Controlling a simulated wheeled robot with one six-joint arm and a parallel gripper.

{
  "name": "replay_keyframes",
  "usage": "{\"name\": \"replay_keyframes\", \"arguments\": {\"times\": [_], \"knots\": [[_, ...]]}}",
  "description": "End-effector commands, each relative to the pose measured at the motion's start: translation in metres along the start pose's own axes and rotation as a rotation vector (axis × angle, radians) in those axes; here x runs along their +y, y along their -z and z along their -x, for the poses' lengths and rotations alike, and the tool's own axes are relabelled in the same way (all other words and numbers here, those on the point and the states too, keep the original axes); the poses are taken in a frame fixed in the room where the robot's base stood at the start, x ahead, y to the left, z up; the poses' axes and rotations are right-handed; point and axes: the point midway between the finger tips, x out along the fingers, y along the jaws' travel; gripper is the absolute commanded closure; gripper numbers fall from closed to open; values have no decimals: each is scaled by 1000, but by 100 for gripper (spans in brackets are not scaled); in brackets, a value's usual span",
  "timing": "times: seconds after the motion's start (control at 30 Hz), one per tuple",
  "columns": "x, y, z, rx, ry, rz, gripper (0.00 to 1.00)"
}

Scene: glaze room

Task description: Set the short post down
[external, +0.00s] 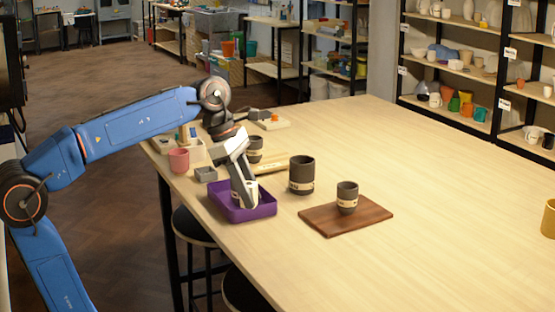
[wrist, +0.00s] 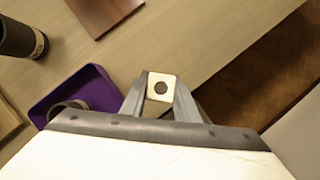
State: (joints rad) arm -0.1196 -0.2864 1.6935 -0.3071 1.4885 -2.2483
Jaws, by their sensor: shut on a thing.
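My gripper (wrist: 160,88) is shut on the short post (wrist: 161,90), a cream square-ended piece with a dark round hole, in the wrist view. In the external view my gripper (external: 250,203) points down at the purple tray (external: 263,212); I cannot pick the post out from the pale fingers there. The tray (wrist: 92,72) lies left of the post in the wrist view. A dark-rimmed cup stands inside the tray (wrist: 68,108), partly hidden by my gripper. Whether the post touches anything below is unclear.
A large dark cup (external: 302,176) stands right of the tray. A smaller dark cup (external: 347,196) stands on a brown board (external: 370,213). The table's right side is largely clear.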

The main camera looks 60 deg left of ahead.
Motion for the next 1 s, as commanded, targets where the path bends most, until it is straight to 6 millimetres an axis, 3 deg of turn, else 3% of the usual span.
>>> {"name": "replay_keyframes", "arguments": {"times": [0.23, 0.53, 0.73, 1.0], "knots": [[-1, 16, -36, 1, 1, 1, 96], [0, 23, -56, -1, 0, 1, 96], [0, 34, -80, 0, 1, 0, 96], [0, 35, -85, -1, -1, 0, 96]]}}
